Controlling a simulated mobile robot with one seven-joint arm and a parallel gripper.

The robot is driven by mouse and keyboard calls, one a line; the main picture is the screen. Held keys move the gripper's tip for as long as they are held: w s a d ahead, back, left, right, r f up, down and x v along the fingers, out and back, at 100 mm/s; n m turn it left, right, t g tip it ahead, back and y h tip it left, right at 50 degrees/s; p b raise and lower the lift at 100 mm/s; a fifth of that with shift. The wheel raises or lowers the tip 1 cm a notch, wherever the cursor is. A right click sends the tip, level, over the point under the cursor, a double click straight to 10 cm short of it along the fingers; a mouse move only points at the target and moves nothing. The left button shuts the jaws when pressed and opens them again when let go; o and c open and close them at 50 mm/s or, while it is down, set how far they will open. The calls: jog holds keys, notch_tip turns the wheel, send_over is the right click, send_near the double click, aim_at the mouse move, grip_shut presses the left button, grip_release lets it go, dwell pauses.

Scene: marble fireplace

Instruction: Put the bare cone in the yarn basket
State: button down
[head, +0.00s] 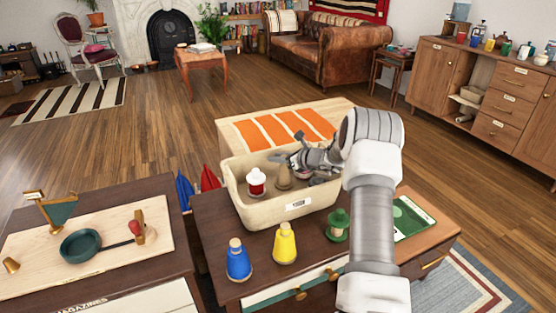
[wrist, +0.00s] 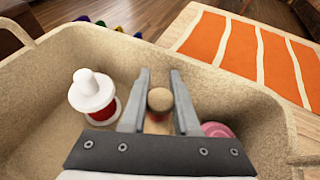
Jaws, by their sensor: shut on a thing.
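The cream yarn basket (head: 262,219) stands on the dark cabinet and has a white label on its front. The tan bare cone (head: 284,178) is upright inside the basket walls, right of a red yarn cone with a white top (head: 256,183). My gripper (head: 287,160) reaches over the basket from the right. In the wrist view, my gripper (wrist: 159,82) has its fingers on both sides of the bare cone's rounded top (wrist: 160,99) and is shut on it. The cone's lower part is hidden, so I cannot tell whether it touches the basket floor.
A pink item (wrist: 217,130) lies in the basket right of the cone. Blue (head: 238,261), yellow (head: 285,244) and green (head: 338,226) cones stand in front of the basket. An orange-striped top (head: 285,128) lies behind. A board with a teal pan (head: 82,245) is at left.

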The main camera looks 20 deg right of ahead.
jog(key=shift+f, duration=0.1)
jog(key=c, duration=0.7)
grip_release()
jog(key=shift+o, duration=0.2)
jog(key=shift+r, duration=0.25)
jog(key=p+v, duration=0.3)
jog(key=v, duration=0.9)
jog(key=shift+f, duration=0.15)
